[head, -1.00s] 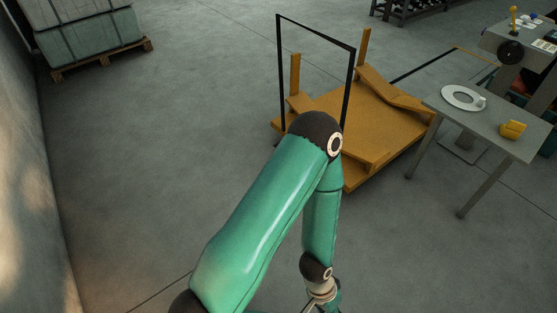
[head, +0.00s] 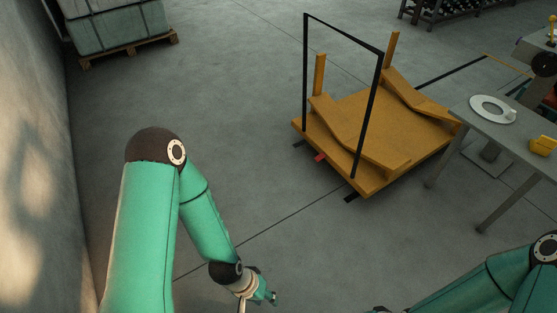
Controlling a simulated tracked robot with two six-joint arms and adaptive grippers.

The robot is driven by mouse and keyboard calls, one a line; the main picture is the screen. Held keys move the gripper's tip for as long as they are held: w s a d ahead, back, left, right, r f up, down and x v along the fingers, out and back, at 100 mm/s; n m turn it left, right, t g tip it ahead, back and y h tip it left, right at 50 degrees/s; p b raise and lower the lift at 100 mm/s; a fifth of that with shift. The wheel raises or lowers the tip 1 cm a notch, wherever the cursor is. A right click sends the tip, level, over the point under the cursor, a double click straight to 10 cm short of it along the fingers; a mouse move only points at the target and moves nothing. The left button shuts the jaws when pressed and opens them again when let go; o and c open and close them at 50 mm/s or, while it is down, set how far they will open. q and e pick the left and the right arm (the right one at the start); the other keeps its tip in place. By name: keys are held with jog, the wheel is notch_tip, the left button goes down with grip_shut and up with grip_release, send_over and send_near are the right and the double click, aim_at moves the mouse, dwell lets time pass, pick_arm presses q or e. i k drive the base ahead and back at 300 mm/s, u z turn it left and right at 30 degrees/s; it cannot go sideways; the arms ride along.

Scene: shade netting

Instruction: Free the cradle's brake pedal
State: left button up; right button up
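The cradle is a low orange-yellow cart (head: 425,133) with sloped side boards, two posts and a tall black push frame (head: 305,80). It stands on the floor right of centre in the head view. A small red pedal (head: 320,157) sticks out low at its near left edge, below the deck. My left gripper (head: 268,298) is at the bottom centre, well short of the pedal and apart from the cart. It is small and seen edge-on, so I cannot tell whether its fingers are open. My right arm enters at the lower right; its gripper is not visible.
A grey table (head: 505,135) with a white ring-shaped plate (head: 490,108) and a yellow object (head: 542,146) stands right of the cart. A pallet with wrapped stacks (head: 115,25) is at the upper left, and a wall runs along the left. The floor between my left arm and the cart is clear.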

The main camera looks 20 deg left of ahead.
aim_at(321, 155)
jog(key=u, duration=0.4)
jog(key=i, duration=1.7)
jog(key=u, duration=0.05)
